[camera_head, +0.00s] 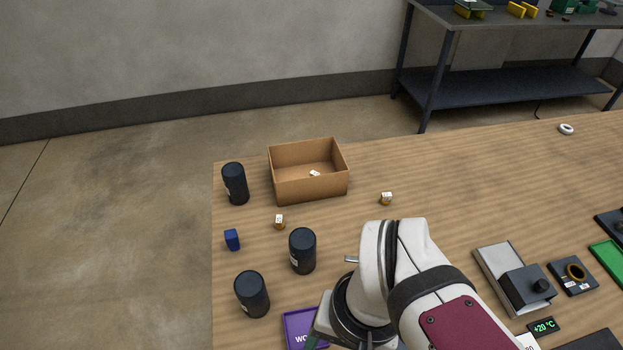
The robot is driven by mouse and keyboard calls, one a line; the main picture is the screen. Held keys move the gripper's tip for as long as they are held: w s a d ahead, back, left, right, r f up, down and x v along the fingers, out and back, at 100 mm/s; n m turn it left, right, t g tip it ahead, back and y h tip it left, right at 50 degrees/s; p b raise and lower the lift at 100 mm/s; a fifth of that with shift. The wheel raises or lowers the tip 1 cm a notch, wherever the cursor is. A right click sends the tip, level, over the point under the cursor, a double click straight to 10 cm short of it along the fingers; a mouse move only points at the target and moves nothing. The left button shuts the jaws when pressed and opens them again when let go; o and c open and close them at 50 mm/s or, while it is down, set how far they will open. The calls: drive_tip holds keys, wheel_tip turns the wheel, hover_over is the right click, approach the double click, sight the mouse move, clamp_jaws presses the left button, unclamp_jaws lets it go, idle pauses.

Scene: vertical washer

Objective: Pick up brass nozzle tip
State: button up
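Two small brass-coloured pieces with white tops stand on the table; they may be nozzle tips, but they are too small to tell. One brass-coloured piece (280,222) is left of centre, in front of the cardboard box. The other brass-coloured piece (386,198) is right of the box. A small white-topped item (314,173) lies inside the box. My gripper (322,326) is low in the picture, over the purple tray, well in front of both pieces. My arm hides most of it, and its fingertips and any held thing are not clear.
The open cardboard box (310,189) is at the back left. Black cylinders stand at its left (235,184), in front (302,251) and nearer (252,294). A blue block (232,240) is near the left edge. A purple tray (297,321) and grey device (512,280) are nearer.

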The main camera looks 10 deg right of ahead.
drive_tip(key=shift+c, duration=0.7)
drive_tip(key=n+t+h, duration=0.3)
drive_tip(key=t, duration=0.1)
hover_over(279, 219)
drive_tip(key=s+a, duration=0.2)
drive_tip(key=s, duration=0.4)
wheel_tip(279, 219, down, 5)
drive_tip(key=x, duration=1.5)
drive_tip(key=shift+w+d, duration=0.2)
drive_tip(key=shift+w+f+y, duration=0.1)
drive_tip(key=shift+f+y, duration=0.2)
drive_tip(key=shift+f, duration=0.2)
clamp_jaws()
